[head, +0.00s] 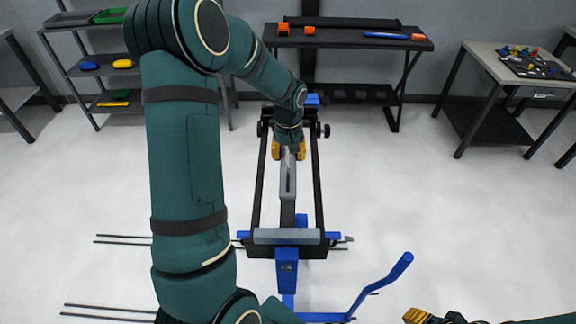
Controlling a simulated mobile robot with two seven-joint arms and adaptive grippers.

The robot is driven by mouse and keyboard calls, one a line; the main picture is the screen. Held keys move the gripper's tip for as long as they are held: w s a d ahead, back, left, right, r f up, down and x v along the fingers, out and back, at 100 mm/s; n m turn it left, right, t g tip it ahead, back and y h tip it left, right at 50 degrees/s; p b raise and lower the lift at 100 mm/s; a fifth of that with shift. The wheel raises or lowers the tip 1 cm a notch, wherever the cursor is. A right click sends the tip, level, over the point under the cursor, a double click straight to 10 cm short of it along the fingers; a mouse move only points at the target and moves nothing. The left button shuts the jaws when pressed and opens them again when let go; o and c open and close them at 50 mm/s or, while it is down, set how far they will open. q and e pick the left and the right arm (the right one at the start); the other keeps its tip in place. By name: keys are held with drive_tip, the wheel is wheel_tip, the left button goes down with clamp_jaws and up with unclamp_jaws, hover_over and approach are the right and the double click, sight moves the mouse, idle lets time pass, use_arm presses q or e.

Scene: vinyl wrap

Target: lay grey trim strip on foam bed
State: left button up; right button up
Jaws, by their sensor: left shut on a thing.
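My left gripper (289,152) has yellow fingers and reaches down over the middle of a black and blue stand. It is shut on a narrow grey strip (290,180), which runs from the fingers toward me. The fingers hide its far end. A grey padded bar (288,236) lies across the near end of the stand and looks like foam. I cannot tell whether the strip touches what is below it. My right gripper (417,316) shows only as yellow fingers at the bottom edge; its opening is unclear.
The stand has long black side rails (318,180) and a blue handle (382,284) at the near right. A black table (350,40) stands behind, a shelf (85,75) at the back left, and a light table (490,60) at right. Thin dark rods (110,310) show at lower left.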

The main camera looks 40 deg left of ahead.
use_arm(q)
wheel_tip(320, 180, down, 4)
drive_tip(key=shift+f, duration=0.2)
drive_tip(key=shift+a+f, duration=0.1)
drive_tip(key=shift+f, duration=0.2)
drive_tip(key=shift+f+b, duration=0.15)
drive_tip(key=shift+b, duration=0.15)
drive_tip(key=o, duration=1.2)
